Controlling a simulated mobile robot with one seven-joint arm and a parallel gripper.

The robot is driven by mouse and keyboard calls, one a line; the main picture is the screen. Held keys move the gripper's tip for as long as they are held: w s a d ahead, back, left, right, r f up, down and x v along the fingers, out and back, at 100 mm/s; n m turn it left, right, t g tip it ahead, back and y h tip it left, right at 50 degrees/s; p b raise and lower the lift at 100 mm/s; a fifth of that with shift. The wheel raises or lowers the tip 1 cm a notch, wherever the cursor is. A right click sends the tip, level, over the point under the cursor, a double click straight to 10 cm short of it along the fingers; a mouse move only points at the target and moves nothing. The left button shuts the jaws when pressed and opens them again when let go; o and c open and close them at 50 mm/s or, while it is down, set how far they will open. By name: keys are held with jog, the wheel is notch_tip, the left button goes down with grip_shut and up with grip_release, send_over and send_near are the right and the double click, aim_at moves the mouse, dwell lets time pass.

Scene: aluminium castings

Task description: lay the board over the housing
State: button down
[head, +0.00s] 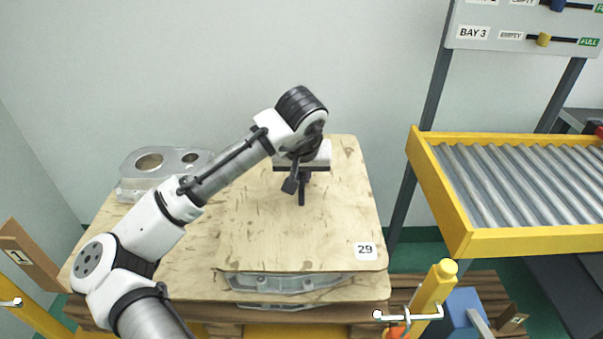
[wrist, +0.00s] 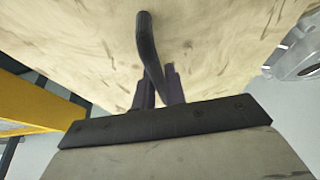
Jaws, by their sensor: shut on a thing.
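The board (head: 255,235) is a pale plywood sheet with a white tag reading 29 near its front right corner. In the wrist view its wood (wrist: 225,35) fills the upper part. My gripper (head: 301,200) is above the middle of the board, shut on a dark bent handle (wrist: 149,45) that stands out from the board. A grey metal housing (head: 285,284) shows under the board's front edge; the rest of it is hidden. I cannot tell whether the board touches it.
Another casting (head: 135,175) sits uncovered at the back left on a lower wooden sheet (head: 190,255). A yellow-framed roller conveyor (head: 440,200) stands to the right. A yellow post (head: 433,295) with a white bar is at the front right. A wall is behind.

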jog(key=c, duration=1.5)
grip_release()
jog(key=shift+o, duration=0.2)
jog(key=v, duration=1.2)
jog(key=shift+r, duration=0.1)
